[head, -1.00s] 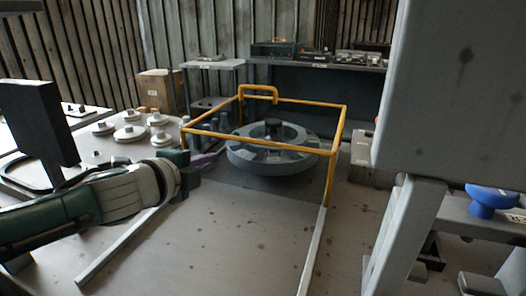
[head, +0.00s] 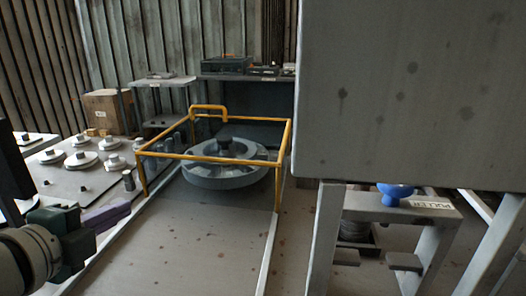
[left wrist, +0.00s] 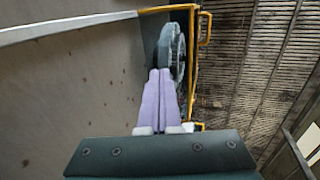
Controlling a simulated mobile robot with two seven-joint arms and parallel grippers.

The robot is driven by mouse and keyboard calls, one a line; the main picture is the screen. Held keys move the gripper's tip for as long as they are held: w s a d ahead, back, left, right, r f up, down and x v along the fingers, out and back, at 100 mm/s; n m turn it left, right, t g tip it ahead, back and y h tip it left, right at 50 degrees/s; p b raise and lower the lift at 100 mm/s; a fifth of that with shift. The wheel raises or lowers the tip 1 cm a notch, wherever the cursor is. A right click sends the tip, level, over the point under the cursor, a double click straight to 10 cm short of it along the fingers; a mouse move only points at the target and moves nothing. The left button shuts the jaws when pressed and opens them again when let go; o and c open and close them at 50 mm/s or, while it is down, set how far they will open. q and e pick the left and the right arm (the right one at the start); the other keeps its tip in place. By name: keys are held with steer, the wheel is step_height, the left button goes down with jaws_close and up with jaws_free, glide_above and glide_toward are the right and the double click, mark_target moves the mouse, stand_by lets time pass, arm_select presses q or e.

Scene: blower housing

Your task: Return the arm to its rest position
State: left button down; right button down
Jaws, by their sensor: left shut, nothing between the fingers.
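My left gripper (head: 108,217) is at the lower left of the head view, with its purple fingers pointing right. In the left wrist view the purple fingers (left wrist: 159,98) lie side by side, shut with nothing between them. The gripper is apart from the yellow frame (head: 225,158) and the grey round housing (head: 225,176) inside that frame. The housing also shows edge-on past the fingertips in the left wrist view (left wrist: 173,50). My right gripper is not in view.
A large grey panel (head: 400,90) blocks the right side. Below it stands a bench with a blue bowl-shaped part (head: 394,193) and a PULLER label. A board with several round knobbed parts (head: 82,160) lies left. Behind are a cardboard box (head: 106,110) and a shelf (head: 245,79).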

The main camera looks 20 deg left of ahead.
arm_select(q)
steer(key=s+d+r+n+g+h+p, duration=0.25)
steer(key=s+d+n+g+p, duration=0.2)
steer(key=s+d+n, duration=0.35)
steer(key=s+d+r+n+g+h+p, duration=0.1)
steer(key=s+d+r+n+g+p, duration=0.35)
steer(key=s+d, duration=0.45)
step_height(320, 180, up, 36)
steer(key=g+p, duration=0.1)
steer(key=p, duration=3.6)
steer(key=shift+s+d+r+n, duration=0.15)
steer(key=shift+s+r+n, duration=0.1)
steer(key=shift+n, duration=0.2)
